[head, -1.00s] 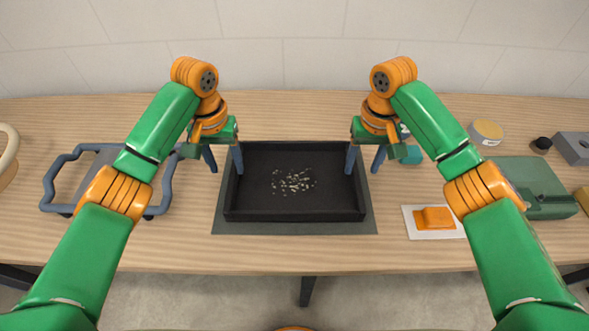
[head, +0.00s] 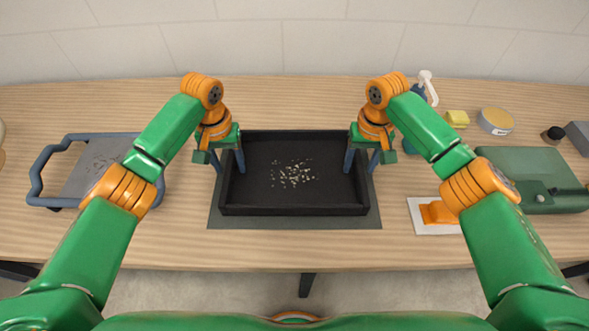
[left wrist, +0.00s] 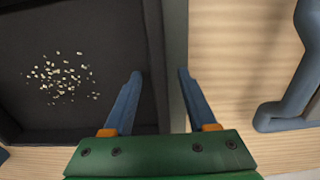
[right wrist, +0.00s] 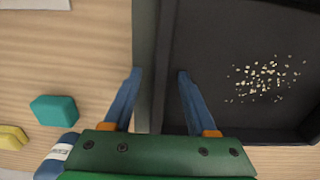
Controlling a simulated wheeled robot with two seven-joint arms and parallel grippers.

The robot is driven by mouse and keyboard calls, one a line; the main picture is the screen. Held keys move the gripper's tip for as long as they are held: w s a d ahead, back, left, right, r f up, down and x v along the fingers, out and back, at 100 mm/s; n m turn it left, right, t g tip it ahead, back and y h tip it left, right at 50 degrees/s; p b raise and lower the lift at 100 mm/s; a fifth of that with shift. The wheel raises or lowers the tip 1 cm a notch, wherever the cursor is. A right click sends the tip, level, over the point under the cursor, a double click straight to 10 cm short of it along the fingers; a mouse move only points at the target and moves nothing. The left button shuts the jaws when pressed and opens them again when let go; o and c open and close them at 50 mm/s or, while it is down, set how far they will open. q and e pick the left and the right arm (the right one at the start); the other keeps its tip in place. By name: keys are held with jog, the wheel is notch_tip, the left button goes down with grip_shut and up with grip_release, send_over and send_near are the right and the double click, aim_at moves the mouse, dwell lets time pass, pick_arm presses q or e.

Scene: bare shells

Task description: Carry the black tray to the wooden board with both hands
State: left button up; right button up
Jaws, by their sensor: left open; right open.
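The black tray (head: 295,209) lies flat on a dark grey mat (head: 295,223) in the middle of the table, with many small pale bits scattered on its floor. My left gripper (head: 229,173) is open at the tray's left wall, one finger inside and one outside; the left wrist view shows the wall (left wrist: 155,60) between the fingers. My right gripper (head: 360,172) is open at the right wall in the same way; the right wrist view shows that wall (right wrist: 168,70) between its fingers. I cannot make out a wooden board apart from the wooden table.
A grey tray with blue-grey handles (head: 82,168) stands left. On the right are an orange block (head: 436,212) on a white plate, a green case (head: 530,170), a yellow sponge (head: 457,118), a round tin (head: 496,121) and a pump bottle (head: 425,88). Table is clear in front of the mat.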

pick_arm(q)
jog(key=shift+s+f, duration=0.15)
pick_arm(e)
jog(key=shift+s+f, duration=0.15)
jog(key=shift+f, duration=0.05)
pick_arm(q)
grip_shut()
pick_arm(e)
grip_shut()
pick_arm(q)
jog(key=shift+w, duration=0.2)
pick_arm(e)
jog(key=shift+w, duration=0.2)
dwell(0.6)
